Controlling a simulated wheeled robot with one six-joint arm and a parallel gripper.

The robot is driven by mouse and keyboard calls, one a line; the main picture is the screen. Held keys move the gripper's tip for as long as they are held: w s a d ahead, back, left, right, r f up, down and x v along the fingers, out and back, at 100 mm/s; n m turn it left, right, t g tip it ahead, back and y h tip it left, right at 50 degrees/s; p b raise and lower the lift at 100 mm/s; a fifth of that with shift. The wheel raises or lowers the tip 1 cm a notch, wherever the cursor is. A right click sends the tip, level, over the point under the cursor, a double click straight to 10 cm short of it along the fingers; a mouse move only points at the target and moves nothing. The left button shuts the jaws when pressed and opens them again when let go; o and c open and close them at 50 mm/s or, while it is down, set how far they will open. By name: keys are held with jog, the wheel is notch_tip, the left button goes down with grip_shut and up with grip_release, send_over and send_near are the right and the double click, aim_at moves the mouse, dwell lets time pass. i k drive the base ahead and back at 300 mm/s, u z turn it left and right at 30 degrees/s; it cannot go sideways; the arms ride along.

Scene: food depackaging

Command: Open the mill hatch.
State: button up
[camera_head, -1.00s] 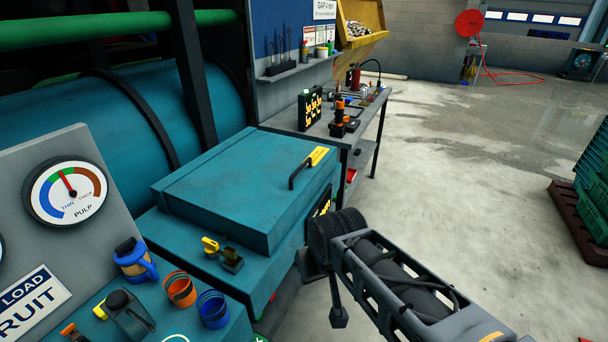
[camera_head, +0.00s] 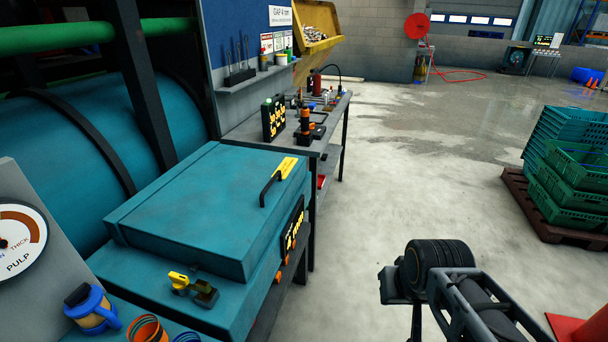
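The mill hatch (camera_head: 200,205) is a broad teal lid lying flat and shut on the teal mill box at the left. A black bar handle (camera_head: 268,188) stands on its right side, beside a yellow label (camera_head: 288,167). A yellow and dark latch-like fitting (camera_head: 190,286) sits at the near edge, in front of the lid. My arm enters from the lower right, and its dark ridged joint stands well to the right of the hatch, touching nothing. I cannot make out the gripper's fingers, which seem to be outside the picture.
A workbench (camera_head: 330,135) with tools stands behind the box. Green crates (camera_head: 570,175) are stacked on a brown pallet (camera_head: 535,215) at the right. The concrete floor between is clear.

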aim_at(219, 215)
jog(key=z, duration=0.15)
jog(key=i, duration=1.1)
jog(key=u, duration=1.45)
